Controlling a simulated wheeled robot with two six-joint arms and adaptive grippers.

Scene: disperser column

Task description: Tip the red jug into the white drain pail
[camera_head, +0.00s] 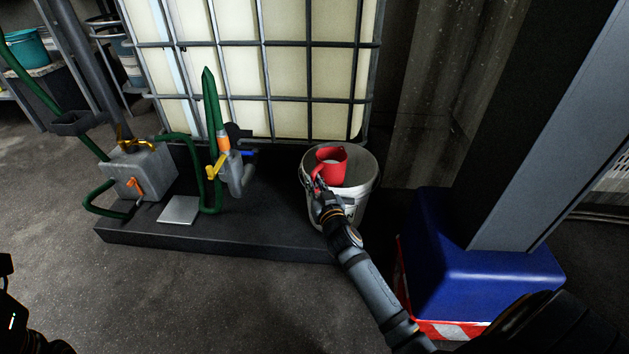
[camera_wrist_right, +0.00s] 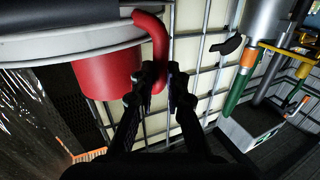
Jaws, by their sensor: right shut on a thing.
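The red jug (camera_head: 331,166) is over the mouth of the white drain pail (camera_head: 349,205), near its far left side. I cannot tell whether the jug's base is above or below the pail's rim. My right gripper (camera_head: 318,187) reaches in from the front and is shut on the jug's handle. In the right wrist view, the gripper (camera_wrist_right: 160,89) closes on the red handle, beside the jug's body (camera_wrist_right: 106,76). A pale curved rim crosses above that body.
The pail stands at the right end of a low dark platform (camera_head: 250,228), before a caged pale tank (camera_head: 290,70). A valve with green hose (camera_head: 212,140) and a grey box (camera_head: 140,172) stand left. A blue-covered column base (camera_head: 470,265) is close right of my arm.

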